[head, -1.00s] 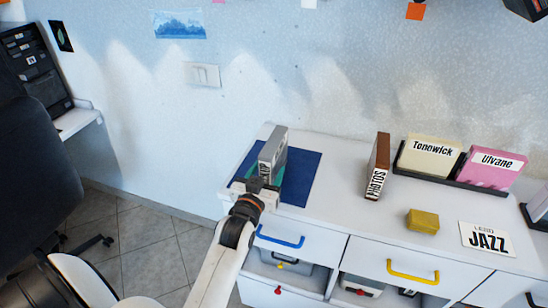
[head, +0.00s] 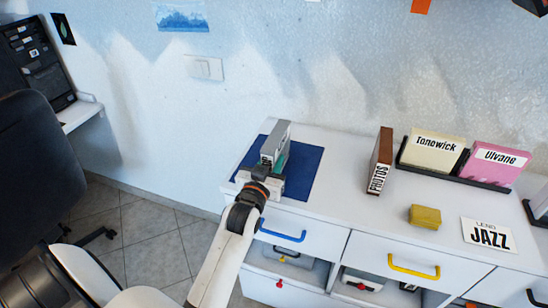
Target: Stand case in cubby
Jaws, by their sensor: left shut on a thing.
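A grey case with a green side (head: 277,145) stands upright over the blue mat (head: 303,176) on the left part of the white cabinet top. My left gripper (head: 264,174) is shut on the near end of the case. The gripper hides the case's lower near part, so I cannot tell whether it touches the mat. Open compartments show in the cabinet front below the blue-handled drawer, one holding a grey item (head: 289,256). My right gripper is not in view.
On the top stand a brown PHOTOS box (head: 381,160), a yellow block (head: 425,216), a JAZZ card (head: 487,236), and Tonewick (head: 435,151) and Ulvane (head: 496,160) cases in a dark rack. A black chair (head: 38,170) stands at left.

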